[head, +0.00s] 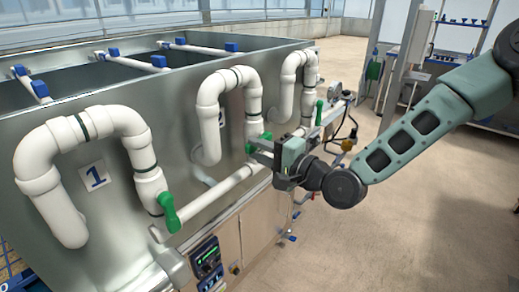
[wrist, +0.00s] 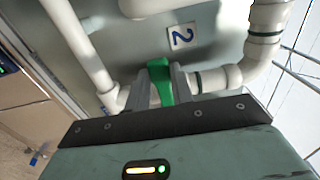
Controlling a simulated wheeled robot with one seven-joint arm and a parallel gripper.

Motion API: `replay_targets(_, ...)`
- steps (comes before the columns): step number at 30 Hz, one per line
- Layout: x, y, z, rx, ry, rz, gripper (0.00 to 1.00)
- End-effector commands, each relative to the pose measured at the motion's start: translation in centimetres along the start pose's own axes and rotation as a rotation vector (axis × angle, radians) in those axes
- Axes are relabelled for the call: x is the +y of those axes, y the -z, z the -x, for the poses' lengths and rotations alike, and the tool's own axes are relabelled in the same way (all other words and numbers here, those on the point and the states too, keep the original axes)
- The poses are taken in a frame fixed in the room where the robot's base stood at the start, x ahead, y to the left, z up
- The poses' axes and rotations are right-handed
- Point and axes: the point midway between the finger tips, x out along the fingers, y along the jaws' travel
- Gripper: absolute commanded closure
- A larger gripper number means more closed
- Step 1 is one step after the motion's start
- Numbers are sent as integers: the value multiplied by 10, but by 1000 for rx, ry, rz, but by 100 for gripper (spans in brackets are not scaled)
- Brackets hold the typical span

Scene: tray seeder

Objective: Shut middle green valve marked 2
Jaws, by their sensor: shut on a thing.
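The middle green valve handle (wrist: 160,80) sits on a white pipe beside the plate marked 2 (wrist: 180,38). In the wrist view it lies across the pipe's line. My gripper (wrist: 161,88) is shut on this handle, with one grey finger on each side. In the head view the handle (head: 266,136) is mostly hidden by my gripper (head: 262,148), and the plate marked 2 is mostly behind the pipe.
Green valve handle 1 (head: 168,212) hangs at the left, near the plate marked 1 (head: 95,177). Another green handle (head: 319,112) is behind my gripper. A white horizontal pipe (head: 225,193) runs below the valves along the metal tank (head: 180,125). Open floor lies to the right.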

Motion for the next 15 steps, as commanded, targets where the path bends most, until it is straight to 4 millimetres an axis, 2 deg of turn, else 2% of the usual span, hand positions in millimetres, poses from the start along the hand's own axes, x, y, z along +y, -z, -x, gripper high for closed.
replay_targets(12, -1, 1, 0, 3, 2, -12, 100)
replay_targets(13, -1, 1, 0, 3, 2, -12, 71)
replay_targets(15, -1, 1, 0, 2, 2, -11, 55)
